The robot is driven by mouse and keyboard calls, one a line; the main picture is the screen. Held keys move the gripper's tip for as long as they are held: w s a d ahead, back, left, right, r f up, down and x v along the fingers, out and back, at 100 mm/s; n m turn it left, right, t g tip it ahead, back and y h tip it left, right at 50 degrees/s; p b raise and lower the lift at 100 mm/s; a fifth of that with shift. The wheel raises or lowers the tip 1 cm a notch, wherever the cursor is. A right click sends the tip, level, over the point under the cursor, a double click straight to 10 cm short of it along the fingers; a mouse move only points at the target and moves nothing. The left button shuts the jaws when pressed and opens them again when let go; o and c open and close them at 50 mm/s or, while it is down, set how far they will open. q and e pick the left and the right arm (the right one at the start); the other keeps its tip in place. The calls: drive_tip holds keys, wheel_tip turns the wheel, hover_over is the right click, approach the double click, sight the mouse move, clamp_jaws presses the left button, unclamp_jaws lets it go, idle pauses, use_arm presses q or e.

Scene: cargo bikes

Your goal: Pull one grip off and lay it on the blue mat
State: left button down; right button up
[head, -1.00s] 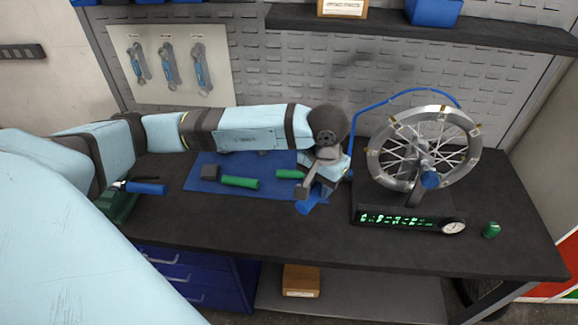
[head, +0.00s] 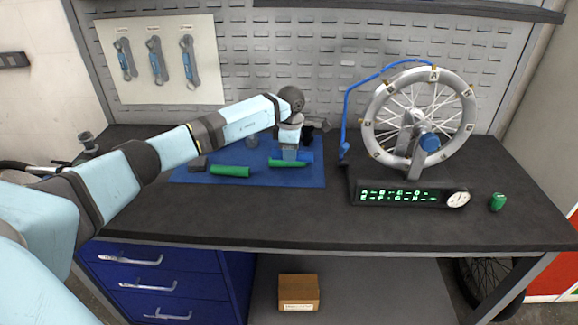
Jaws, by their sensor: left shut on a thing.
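One green grip (head: 230,171) lies on the mat at the left front. Another green grip (head: 288,163) lies on the mat just in front of the gripper. Part of a dark handlebar (head: 38,168) shows at the far left, mostly hidden by my arm. My right gripper is not in view.
A wheel (head: 380,140) on a stand is at the right, behind a green-lit display (head: 405,195). A green object (head: 497,202) lies right of it. The bench front is clear.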

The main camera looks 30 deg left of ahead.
sight(289, 178)
use_arm(q)
drive_tip(key=shift+w+a+f+n, duration=0.15)
drive_tip(key=shift+a+f+n, duration=0.1)
drive_tip(key=shift+a+n, duration=0.15)
drive_tip(key=shift+d+f+b, duration=0.15)
drive_tip(key=shift+f+b, duration=0.85)
drive_tip(key=shift+f, duration=0.6)
drive_tip(key=shift+f+b, duration=0.4)
drive_tip(key=shift+f, duration=0.25)
drive_tip(key=shift+f+b, duration=0.3)
drive_tip(key=shift+f, duration=0.25)
drive_tip(key=shift+f, duration=0.25)
drive_tip(key=shift+f+b, duration=0.35)
drive_tip(key=shift+f, duration=0.1)
drive_tip(key=c, duration=0.8)
unclamp_jaws()
drive_tip(key=shift+o, duration=0.2)
